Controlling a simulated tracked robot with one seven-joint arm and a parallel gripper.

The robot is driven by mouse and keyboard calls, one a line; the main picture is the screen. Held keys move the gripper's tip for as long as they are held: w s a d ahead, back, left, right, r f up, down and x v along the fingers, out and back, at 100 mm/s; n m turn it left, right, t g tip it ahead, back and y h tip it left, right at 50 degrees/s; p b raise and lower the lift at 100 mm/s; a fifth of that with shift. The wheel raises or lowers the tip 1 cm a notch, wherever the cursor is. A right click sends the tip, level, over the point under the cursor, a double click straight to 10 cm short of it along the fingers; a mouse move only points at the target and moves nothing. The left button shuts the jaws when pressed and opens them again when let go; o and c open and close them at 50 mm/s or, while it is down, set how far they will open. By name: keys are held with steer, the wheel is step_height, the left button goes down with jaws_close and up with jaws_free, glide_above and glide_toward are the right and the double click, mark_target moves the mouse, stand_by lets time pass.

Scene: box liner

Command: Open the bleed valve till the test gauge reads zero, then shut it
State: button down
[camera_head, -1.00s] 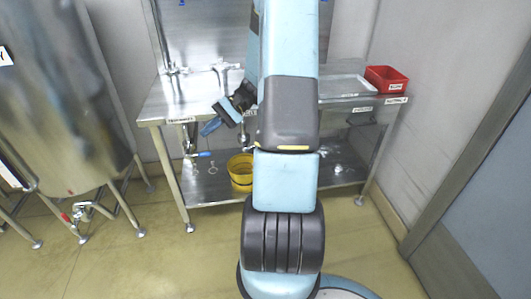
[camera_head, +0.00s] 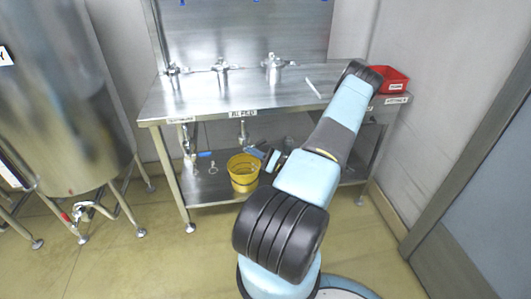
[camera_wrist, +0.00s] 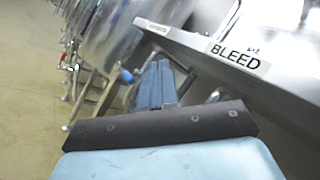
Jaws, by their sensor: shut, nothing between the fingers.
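My gripper (camera_head: 256,153) is shut and empty, low in front of the bench, just right of the yellow bucket's rim. Its blue fingers also show together in the wrist view (camera_wrist: 155,85). The BLEED label (camera_head: 243,113) is on the bench's front edge; it also shows in the wrist view (camera_wrist: 240,55). A metal fitting (camera_head: 243,134), likely the bleed valve, hangs under that label, up and left of my gripper. Its handle position cannot be told. Several metal fittings stand on the bench top, one of them at the right (camera_head: 273,66); no gauge reading is legible.
The steel bench (camera_head: 190,105) has a lower shelf holding the yellow bucket (camera_head: 243,178). A blue-handled valve (camera_head: 205,154) hangs at the left. A red bin (camera_head: 388,80) sits at the back right. A steel tank (camera_head: 70,110) stands left. The floor in front is clear.

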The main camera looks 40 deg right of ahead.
steer(key=s+d+f+m+t+h, duration=0.2)
steer(key=s+d+f+m+h, duration=0.2)
steer(key=f+m+h, duration=0.5)
steer(key=s+d+f+m+t+h, duration=0.2)
steer(key=s+d+f+m+h, duration=0.25)
steer(key=h, duration=0.55)
steer(key=a+r+x, duration=0.1)
steer(key=a+x, duration=0.2)
steer(key=x, duration=0.9)
steer(key=shift+w+d, duration=0.3)
steer(key=shift+w, duration=0.15)
steer(key=shift+r, duration=0.2)
